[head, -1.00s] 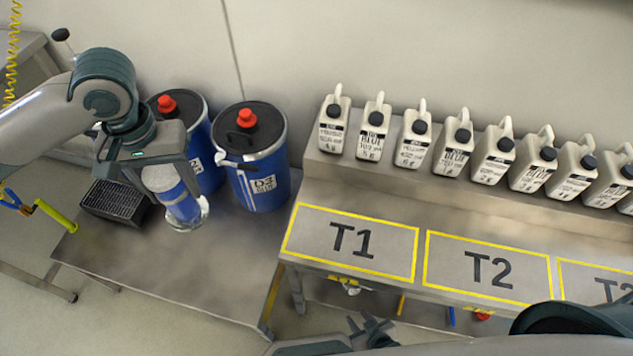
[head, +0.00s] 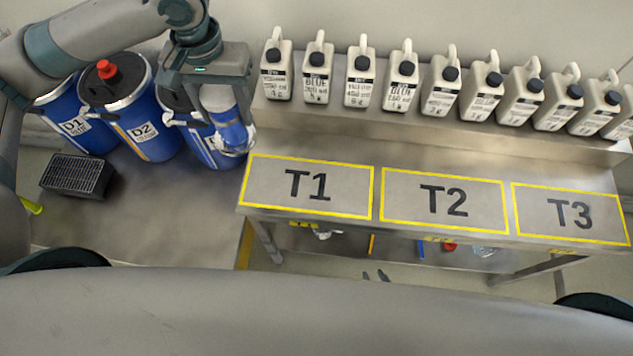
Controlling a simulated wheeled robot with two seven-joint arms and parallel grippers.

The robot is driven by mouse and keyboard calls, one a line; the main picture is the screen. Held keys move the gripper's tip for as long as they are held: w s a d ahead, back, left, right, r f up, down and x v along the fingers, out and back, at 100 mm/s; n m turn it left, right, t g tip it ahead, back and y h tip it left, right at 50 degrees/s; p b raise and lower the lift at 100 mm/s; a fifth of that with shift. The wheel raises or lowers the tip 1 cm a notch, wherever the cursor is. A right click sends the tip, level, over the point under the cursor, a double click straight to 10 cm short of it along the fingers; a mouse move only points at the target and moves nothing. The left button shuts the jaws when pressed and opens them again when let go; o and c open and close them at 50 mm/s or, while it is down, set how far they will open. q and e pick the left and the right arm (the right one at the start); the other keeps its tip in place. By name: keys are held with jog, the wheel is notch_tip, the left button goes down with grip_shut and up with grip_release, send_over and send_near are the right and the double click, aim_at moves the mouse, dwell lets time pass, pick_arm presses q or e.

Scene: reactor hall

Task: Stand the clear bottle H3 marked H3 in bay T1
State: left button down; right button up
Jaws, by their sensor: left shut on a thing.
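My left gripper (head: 213,85) is shut on a clear bottle (head: 231,128) part-filled with blue liquid. The bottle hangs below the gripper, in front of the rightmost blue drum and just left of the bench; I cannot read a mark on it. Bay T1 (head: 266,198) is a yellow-outlined rectangle at the left end of the steel bench, empty, below and right of the bottle. My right gripper (head: 375,275) shows only as two small dark fingertips, apart and empty, beyond the grey arm at the bottom.
Bays T2 (head: 402,207) and T3 (head: 533,217) are empty. Several white jugs (head: 360,78) line the raised shelf behind. Blue drums D1 (head: 82,138) and D2 (head: 128,118) and a black grated box (head: 78,176) stand on the lower table left.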

jog(key=shift+w+r, duration=0.1)
jog(key=shift+w, duration=0.25)
jog(key=o, duration=0.8)
jog(key=shift+s, duration=0.5)
jog(key=shift+c, duration=0.2)
pick_arm(q)
jog(key=s+d+f+n+p, duration=0.1)
jog(key=s+d+n+p, duration=0.2)
jog(key=d+n+p, duration=0.3)
jog(key=s+d+f+n+p, duration=0.2)
jog(key=d+n+p, duration=0.5)
jog(key=d, duration=0.4)
jog(key=shift+s, duration=0.7)
pick_arm(e)
jog(key=s+d+r+g+h, duration=0.1)
jog(key=s+d+g, duration=0.2)
jog(key=s, duration=0.7)
jog(key=s+d+r+g+h, duration=0.1)
jog(key=s+d+g, duration=0.2)
jog(key=s+d, duration=0.3)
jog(key=s, duration=0.5)
jog(key=shift+s+r, duration=0.2)
jog(key=shift+s, duration=0.05)
